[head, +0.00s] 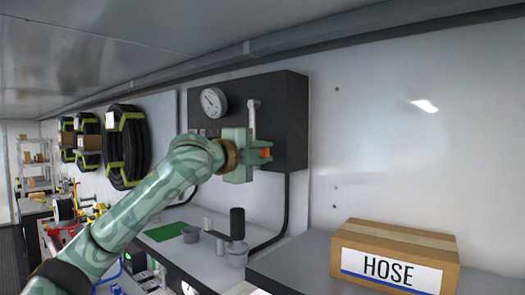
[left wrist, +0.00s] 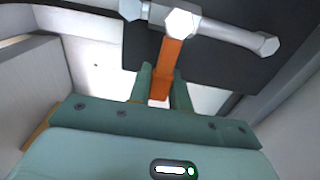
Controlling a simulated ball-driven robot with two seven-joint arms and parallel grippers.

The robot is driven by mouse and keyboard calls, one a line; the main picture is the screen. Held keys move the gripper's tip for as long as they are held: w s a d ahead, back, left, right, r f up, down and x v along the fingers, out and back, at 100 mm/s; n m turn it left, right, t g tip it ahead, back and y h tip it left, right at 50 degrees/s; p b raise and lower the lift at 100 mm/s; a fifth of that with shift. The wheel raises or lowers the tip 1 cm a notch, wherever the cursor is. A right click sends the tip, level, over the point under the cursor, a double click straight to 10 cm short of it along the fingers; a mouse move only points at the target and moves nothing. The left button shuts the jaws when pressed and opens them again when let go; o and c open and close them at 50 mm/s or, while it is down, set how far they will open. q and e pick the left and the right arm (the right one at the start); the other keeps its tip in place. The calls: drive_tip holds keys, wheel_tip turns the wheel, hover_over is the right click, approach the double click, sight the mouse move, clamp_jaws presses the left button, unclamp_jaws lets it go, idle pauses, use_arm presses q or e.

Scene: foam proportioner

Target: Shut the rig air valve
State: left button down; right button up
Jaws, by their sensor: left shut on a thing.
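The valve's orange lever (left wrist: 170,62) runs from a silver hex nut on a grey pipe (left wrist: 232,36) down between the fingers of my left gripper (left wrist: 160,88) in the left wrist view. The lever lies roughly across the pipe there. In the head view my left gripper (head: 264,153) is at the front of a dark wall panel (head: 285,115), shut on the lever, whose orange (head: 265,153) shows between the fingers. The grey pipe (head: 253,118) stands upright above the gripper. The gripper hides most of the valve body. My right gripper is not in view.
A pressure gauge (head: 213,102) sits on the panel left of the pipe. A HOSE box (head: 400,247) stands on the counter at right. Below are small grey cups and a dark upright cylinder (head: 237,223). Coiled hoses (head: 125,147) hang on the wall at left.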

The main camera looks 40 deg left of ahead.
use_arm(q)
drive_tip(key=shift+f, duration=0.25)
drive_tip(key=c, duration=1.3)
unclamp_jaws()
drive_tip(key=shift+s+r, duration=0.1)
drive_tip(key=shift+s, duration=0.1)
drive_tip(key=shift+s, duration=0.25)
drive_tip(key=s+b, duration=0.1)
drive_tip(key=s, duration=0.4)
drive_tip(key=s+a+b, duration=0.1)
drive_tip(key=s+b, duration=0.1)
drive_tip(key=s, duration=0.3)
drive_tip(key=s+b, duration=0.2)
drive_tip(key=s, duration=0.3)
drive_tip(key=shift+s+a, duration=0.15)
drive_tip(key=shift+s, duration=0.15)
